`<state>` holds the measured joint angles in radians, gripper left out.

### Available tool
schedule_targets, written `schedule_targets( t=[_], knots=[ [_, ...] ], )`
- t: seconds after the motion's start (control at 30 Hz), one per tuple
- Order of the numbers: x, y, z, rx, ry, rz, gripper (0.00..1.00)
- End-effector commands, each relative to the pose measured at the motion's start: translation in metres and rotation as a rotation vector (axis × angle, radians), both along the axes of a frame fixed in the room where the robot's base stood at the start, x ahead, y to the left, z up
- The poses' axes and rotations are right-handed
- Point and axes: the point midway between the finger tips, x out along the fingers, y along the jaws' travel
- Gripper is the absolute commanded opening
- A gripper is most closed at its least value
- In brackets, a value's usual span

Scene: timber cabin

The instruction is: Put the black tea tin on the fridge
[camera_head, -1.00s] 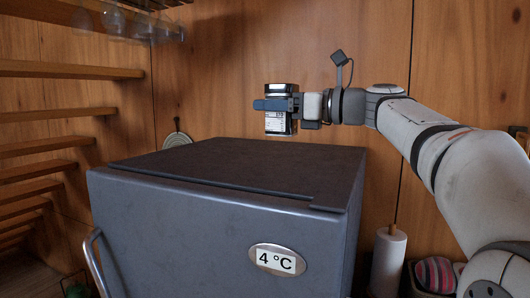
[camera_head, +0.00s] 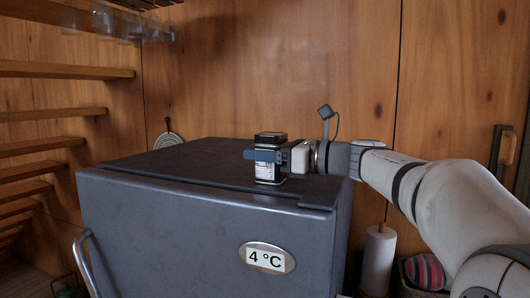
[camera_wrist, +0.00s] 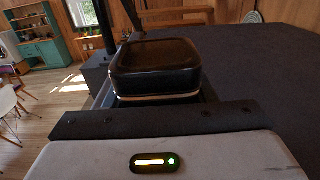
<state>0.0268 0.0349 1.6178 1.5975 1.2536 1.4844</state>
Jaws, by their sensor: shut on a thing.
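The black tea tin (camera_head: 268,139) is upright, with a black lid and a pale label, and sits between the fingers of my gripper (camera_head: 264,156). My gripper is shut on it from the right side. The tin is at the right part of the top of the grey fridge (camera_head: 165,222). Its base is at or very near the fridge top; I cannot tell if it touches. In the wrist view the tin's dark lid (camera_wrist: 155,62) fills the middle, with the dark fridge top (camera_wrist: 262,75) behind and to the right.
The fridge top is otherwise bare, with free room to the left of the tin. A timber wall (camera_head: 270,70) stands behind it. Hanging glasses (camera_head: 105,20) are at the upper left, and wooden steps (camera_head: 60,110) are on the left. A paper roll (camera_head: 378,260) stands right of the fridge.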

Motion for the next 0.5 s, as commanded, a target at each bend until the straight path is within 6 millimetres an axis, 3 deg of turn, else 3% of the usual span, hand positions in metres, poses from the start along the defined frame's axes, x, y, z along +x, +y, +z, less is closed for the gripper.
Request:
schedule_targets(
  t=[0.07,0.1,0.37,0.5],
  knots=[
    [-0.0001,-0.0002,-0.0022,0.001,0.000,0.000,0.16],
    [0.0000,-0.0002,-0.0032,0.000,0.000,0.000,0.51],
    [0.0001,-0.0005,-0.0022,0.000,0.000,-0.001,0.72],
    [0.0003,-0.0006,-0.0022,0.000,0.000,-0.001,0.72]
  ],
)
